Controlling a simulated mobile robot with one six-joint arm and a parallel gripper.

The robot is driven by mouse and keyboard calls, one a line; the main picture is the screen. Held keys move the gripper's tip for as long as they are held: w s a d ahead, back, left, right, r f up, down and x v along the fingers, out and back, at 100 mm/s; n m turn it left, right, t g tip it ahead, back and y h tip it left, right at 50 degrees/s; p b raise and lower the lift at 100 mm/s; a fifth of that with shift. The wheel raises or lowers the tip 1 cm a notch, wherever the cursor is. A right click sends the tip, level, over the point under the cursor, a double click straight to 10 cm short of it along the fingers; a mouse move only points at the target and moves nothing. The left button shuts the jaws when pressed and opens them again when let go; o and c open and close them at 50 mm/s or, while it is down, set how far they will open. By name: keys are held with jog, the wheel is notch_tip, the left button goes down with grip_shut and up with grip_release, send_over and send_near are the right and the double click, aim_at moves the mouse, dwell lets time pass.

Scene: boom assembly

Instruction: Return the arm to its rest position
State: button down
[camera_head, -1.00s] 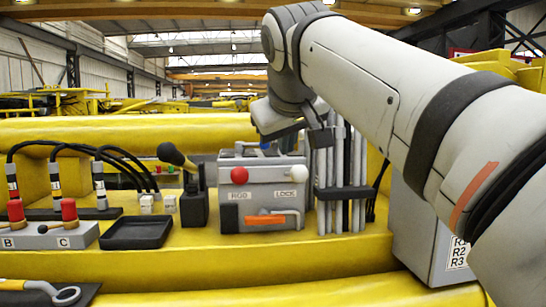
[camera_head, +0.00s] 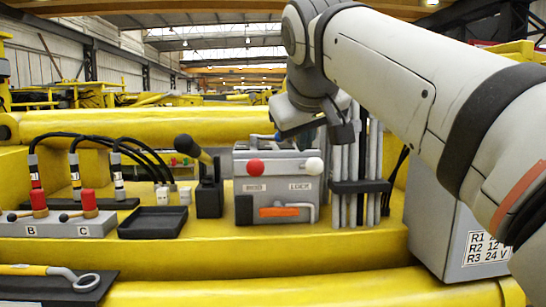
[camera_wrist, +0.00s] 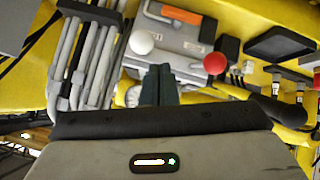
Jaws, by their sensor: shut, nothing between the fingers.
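My arm (camera_head: 400,75) reaches in from the right of the head view, bent down at the wrist above the yellow machine. My gripper shows in the wrist view as two dark fingers (camera_wrist: 160,84) shut together with nothing between them. They hang over the grey lock box (camera_head: 278,188), which has a red knob, a white knob and an orange handle. In the head view my wrist hides most of the gripper. The box's knobs also show in the wrist view, the white knob (camera_wrist: 141,42) left of the fingers and the red knob (camera_wrist: 215,63) to the right.
Upright grey rods (camera_head: 357,160) stand right of the box. A black lever (camera_head: 209,185), an empty black tray (camera_head: 153,221) and a grey block with red levers (camera_head: 62,226) are to its left. A labelled grey cabinet (camera_head: 440,215) stands below my arm. A wrench (camera_head: 78,281) lies at the front left.

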jog(key=s+d+f+m+g, duration=0.1)
jog(key=s+f, duration=0.4)
jog(key=f, duration=0.8)
jog(key=s+d+f+m+g, duration=0.1)
jog(key=s+f, duration=0.5)
jog(key=f, duration=0.7)
jog(key=s+d+f+m+g+y, duration=0.1)
jog(key=s+d+f+g, duration=0.2)
jog(key=f, duration=1.1)
jog(key=shift+s+m+g, duration=0.3)
jog(key=shift+s+g, duration=0.4)
jog(key=shift+s, duration=0.45)
jog(key=shift+r, duration=0.1)
